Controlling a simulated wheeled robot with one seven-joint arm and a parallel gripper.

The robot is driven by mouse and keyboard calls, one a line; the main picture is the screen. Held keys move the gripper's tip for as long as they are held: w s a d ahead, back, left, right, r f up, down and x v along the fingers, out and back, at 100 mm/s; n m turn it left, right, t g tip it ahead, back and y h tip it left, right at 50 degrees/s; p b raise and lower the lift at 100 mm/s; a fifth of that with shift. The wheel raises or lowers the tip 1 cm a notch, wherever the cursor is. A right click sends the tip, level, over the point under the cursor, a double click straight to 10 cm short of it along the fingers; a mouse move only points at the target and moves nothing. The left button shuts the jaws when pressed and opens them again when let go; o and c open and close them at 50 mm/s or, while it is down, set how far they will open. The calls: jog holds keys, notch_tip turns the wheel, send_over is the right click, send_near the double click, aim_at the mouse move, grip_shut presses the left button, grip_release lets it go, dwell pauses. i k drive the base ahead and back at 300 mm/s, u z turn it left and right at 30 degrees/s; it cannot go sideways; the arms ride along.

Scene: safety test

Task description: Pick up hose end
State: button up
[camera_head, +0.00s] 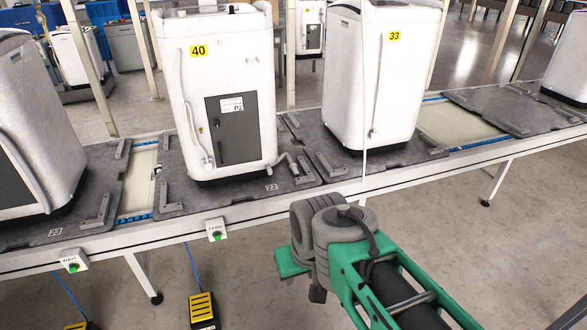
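A white washing machine marked 40 (226,75) stands on a dark pallet on the line. A pale thin hose (187,110) hangs down its left front side, and its lower end (207,160) hangs near the machine's base. A grey hose-like piece (292,164) lies on the pallet at the machine's lower right. I cannot tell which end the task means. My green and grey gripper (305,275) is at lower centre right, in front of the conveyor edge in the picture and apart from the hoses. Its fingers are largely hidden, so its opening is unclear.
A machine marked 33 (380,75) stands to the right, with another partly visible at left (30,135). The conveyor rail (330,192) runs across in front of them. Small button boxes (216,230) and yellow pedals (203,310) are at lower left. The floor at lower right is open.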

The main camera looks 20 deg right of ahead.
aim_at(292, 166)
jog(key=z, duration=0.45)
jog(key=i, duration=1.55)
jog(key=u, duration=0.5)
jog(key=i, duration=0.65)
jog(key=u, duration=0.5)
